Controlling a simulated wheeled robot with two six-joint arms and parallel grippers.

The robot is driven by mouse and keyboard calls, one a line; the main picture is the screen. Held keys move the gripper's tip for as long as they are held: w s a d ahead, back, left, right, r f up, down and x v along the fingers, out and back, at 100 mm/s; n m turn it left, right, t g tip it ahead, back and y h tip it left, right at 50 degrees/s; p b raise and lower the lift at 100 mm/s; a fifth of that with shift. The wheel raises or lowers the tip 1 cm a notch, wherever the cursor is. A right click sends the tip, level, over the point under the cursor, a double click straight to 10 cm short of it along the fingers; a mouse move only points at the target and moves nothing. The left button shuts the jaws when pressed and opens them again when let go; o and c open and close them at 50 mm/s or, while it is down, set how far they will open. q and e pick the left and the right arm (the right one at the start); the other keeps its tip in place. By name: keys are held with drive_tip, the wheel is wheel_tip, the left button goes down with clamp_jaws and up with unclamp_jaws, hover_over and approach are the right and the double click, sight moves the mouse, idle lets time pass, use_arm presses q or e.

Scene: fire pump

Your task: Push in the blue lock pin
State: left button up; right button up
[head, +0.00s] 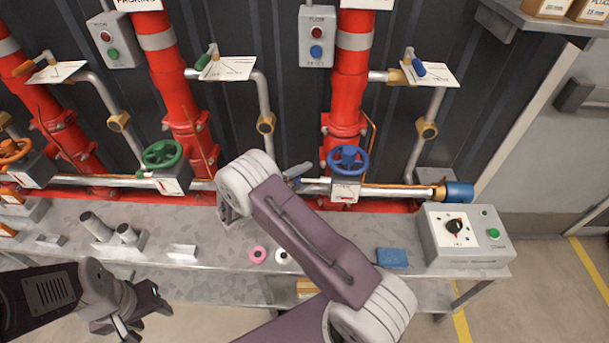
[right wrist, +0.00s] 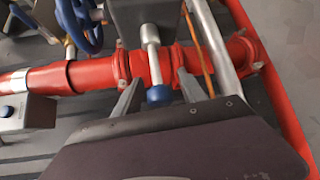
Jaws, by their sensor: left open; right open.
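The blue lock pin's round blue knob (right wrist: 158,94) shows in the right wrist view, on the end of a silver shaft that runs to a grey valve box (right wrist: 150,15). My right gripper (right wrist: 162,90) is open, with one finger on each side of the knob; I cannot tell if they touch it. In the head view the valve box (head: 345,190) sits under a blue handwheel (head: 347,160), and my right arm reaches just left of it, largely hiding the pin there. My left gripper (head: 142,312) is open and empty at the lower left, away from the valves.
A green valve wheel (head: 162,154) and an orange one (head: 13,150) stand left along the pipe. A control box (head: 465,235) with a black knob, a blue block (head: 391,257) and a pink ring (head: 258,254) are on the grey bench (head: 215,255). Red pipes rise behind.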

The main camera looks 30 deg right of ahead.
drive_tip(key=shift+w+d, duration=0.1)
drive_tip(key=shift+d, duration=0.15)
clamp_jaws()
idle(1.3)
